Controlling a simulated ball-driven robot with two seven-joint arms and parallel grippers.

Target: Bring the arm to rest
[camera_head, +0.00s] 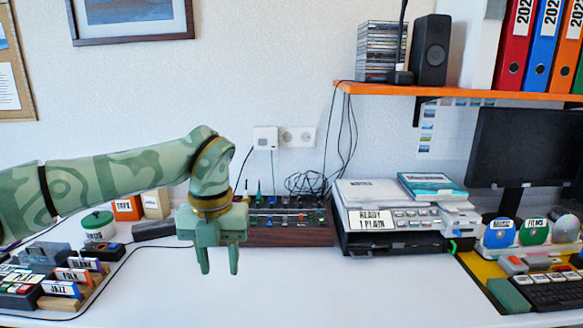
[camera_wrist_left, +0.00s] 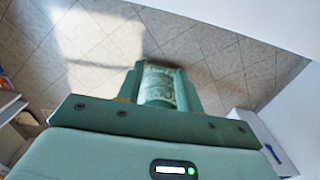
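My left arm (camera_head: 110,178) comes in from the left, held out above the white desk. Its gripper (camera_head: 219,272) hangs with two fingers pointing down and apart. It is open and nothing shows between the fingers. It is in front of the dark wood-sided device with knobs (camera_head: 288,232); I cannot tell its exact height over the desk. The left wrist view shows green parts of my own body and a tiled floor (camera_wrist_left: 225,70). My right gripper is in neither view.
To the right stand a printer-like machine (camera_head: 400,240), labelled discs (camera_head: 533,231) and a monitor (camera_head: 525,150). An orange shelf (camera_head: 460,93) is above. The desk's front middle (camera_head: 330,295) is clear.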

